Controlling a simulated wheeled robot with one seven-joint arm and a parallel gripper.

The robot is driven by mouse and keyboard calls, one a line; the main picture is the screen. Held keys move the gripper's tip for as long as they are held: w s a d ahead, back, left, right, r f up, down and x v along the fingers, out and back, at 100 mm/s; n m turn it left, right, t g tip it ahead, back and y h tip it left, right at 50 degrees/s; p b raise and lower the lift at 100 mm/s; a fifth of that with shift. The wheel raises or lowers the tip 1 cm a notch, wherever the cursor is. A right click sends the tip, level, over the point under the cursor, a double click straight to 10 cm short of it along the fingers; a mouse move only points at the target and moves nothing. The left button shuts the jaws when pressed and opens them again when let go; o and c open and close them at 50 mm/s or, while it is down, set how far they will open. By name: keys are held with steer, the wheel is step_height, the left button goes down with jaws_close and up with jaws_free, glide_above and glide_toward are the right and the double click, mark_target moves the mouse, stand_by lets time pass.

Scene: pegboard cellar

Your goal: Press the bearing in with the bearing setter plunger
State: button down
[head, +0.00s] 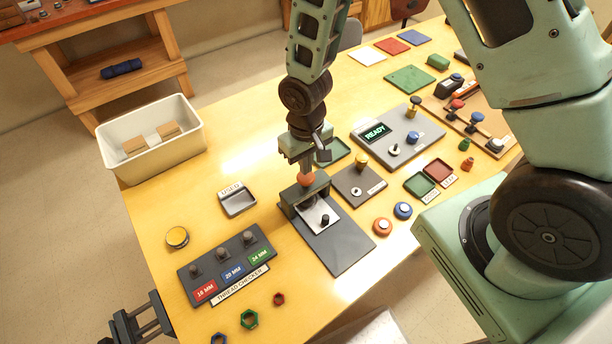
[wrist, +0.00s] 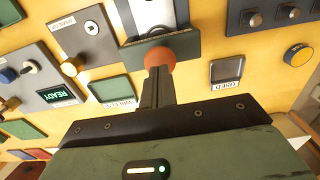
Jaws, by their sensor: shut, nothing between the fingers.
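The press-like fixture, which I take for the bearing setter, has a dark frame (head: 292,197) on a long grey base plate (head: 342,246). An orange ball knob (head: 306,179) tops its plunger, and a pale plate with a small dark peg (head: 325,219) lies in front of the frame. My gripper (head: 305,170) is shut and points down at the knob. In the wrist view the closed fingers (wrist: 158,82) end at the orange knob (wrist: 160,59), touching or nearly touching it. I cannot make out a bearing under the frame.
A grey plate with a yellow knob (head: 361,162) stands close on the right, with a READY panel (head: 397,136) beyond. The USED tray (head: 238,201) and thread checker (head: 226,265) are to the left. Orange (head: 382,226) and blue (head: 403,210) round pieces lie right of the base.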

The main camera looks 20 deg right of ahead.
mark_target(304, 178)
steer(key=shift+f+b, duration=1.25)
steer(key=shift+f, duration=0.35)
steer(key=shift+r, duration=0.15)
steer(key=shift+r+p, duration=2.35)
steer(key=shift+r, duration=0.65)
steer(key=shift+s+a+r+b, duration=0.2)
steer(key=shift+a+b, duration=0.1)
steer(key=shift+b, duration=0.1)
steer(key=s+a+r+n+b, duration=0.2)
steer(key=s+r+b, duration=0.2)
steer(key=s, duration=0.5)
steer(key=s+a+r+n+b, duration=0.3)
steer(key=s+r+b, duration=0.2)
steer(key=s, duration=0.4)
steer(key=shift+s+a+r+n+y+b, duration=0.2)
steer(key=shift+s+a+n+y+b, duration=0.15)
steer(key=shift+b, duration=0.35)
